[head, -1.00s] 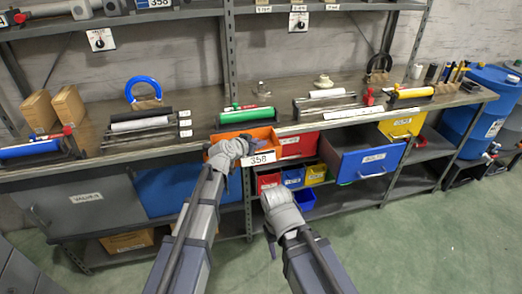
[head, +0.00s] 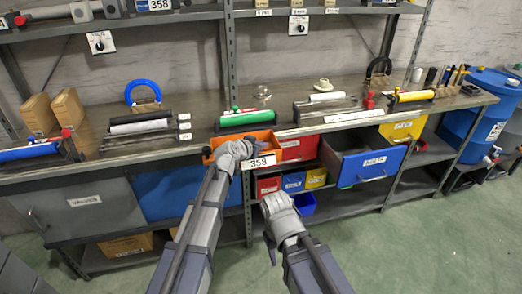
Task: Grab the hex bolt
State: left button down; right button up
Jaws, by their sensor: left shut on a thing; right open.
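My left gripper (head: 236,152) is shut at the front of the orange bin (head: 262,139), beside its white 358 label (head: 262,162). The hand hides the exact contact. My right gripper (head: 277,206) is open and empty, low in front of the shelves and below the bin. The blue drawer (head: 366,166), with a label that seems to read BOLTS, stands pulled out to the right. I cannot make out a hex bolt for sure. A small shiny metal piece (head: 262,95) lies on the bench (head: 290,98), too small to identify.
Red (head: 269,185), blue and yellow small bins sit on the shelf under the bench. A yellow bin (head: 401,129) and blue barrel (head: 474,112) are at the right. A grey VALVES cabinet (head: 86,206) is at the left. Green floor (head: 420,245) lies open in front.

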pick_arm(q)
jog(key=shift+r, duration=0.1)
notch_tip(320, 180, up, 10)
jog(key=p, duration=1)
